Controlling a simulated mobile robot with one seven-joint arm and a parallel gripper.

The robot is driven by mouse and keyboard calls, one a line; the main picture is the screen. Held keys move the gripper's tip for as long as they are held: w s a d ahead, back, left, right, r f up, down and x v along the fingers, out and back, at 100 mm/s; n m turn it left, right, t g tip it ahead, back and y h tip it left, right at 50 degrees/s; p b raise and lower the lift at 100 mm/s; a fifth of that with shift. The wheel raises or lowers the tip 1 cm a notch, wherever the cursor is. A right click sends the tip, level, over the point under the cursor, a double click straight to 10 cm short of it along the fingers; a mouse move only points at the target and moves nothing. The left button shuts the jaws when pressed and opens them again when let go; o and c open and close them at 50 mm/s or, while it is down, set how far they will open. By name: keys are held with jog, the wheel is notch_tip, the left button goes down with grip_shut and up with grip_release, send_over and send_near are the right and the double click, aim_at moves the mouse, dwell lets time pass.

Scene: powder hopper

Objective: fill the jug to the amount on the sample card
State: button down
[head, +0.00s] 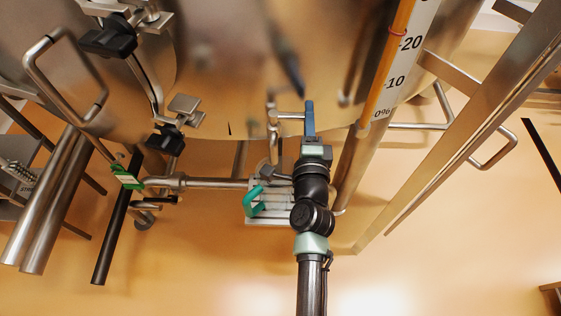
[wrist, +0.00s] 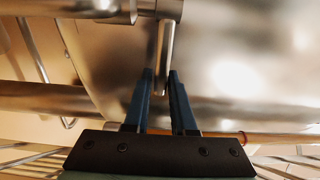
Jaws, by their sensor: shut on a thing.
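My gripper (head: 309,106) is raised under the steel hopper (head: 220,80), its blue fingers pointing up. In the wrist view the fingers (wrist: 161,72) are closed about a short metal rod (wrist: 166,45), which looks like a valve handle; it also shows in the head view (head: 289,115) beside the fingertips. I see no clear sample card.
A sight gauge (head: 397,62) with an orange tube and marks 20 and 10 stands at right. A slanted steel beam (head: 465,125) runs beyond it. Steel pipes (head: 50,200) and a bent handle (head: 65,75) crowd the left. The orange floor (head: 420,260) at lower right is clear.

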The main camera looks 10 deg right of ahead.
aim_at(303, 121)
dwell(0.4)
jog(key=shift+v, duration=0.9)
jog(key=shift+a, duration=0.15)
jog(key=shift+s+a+p, duration=0.55)
jog(key=shift+s, duration=0.15)
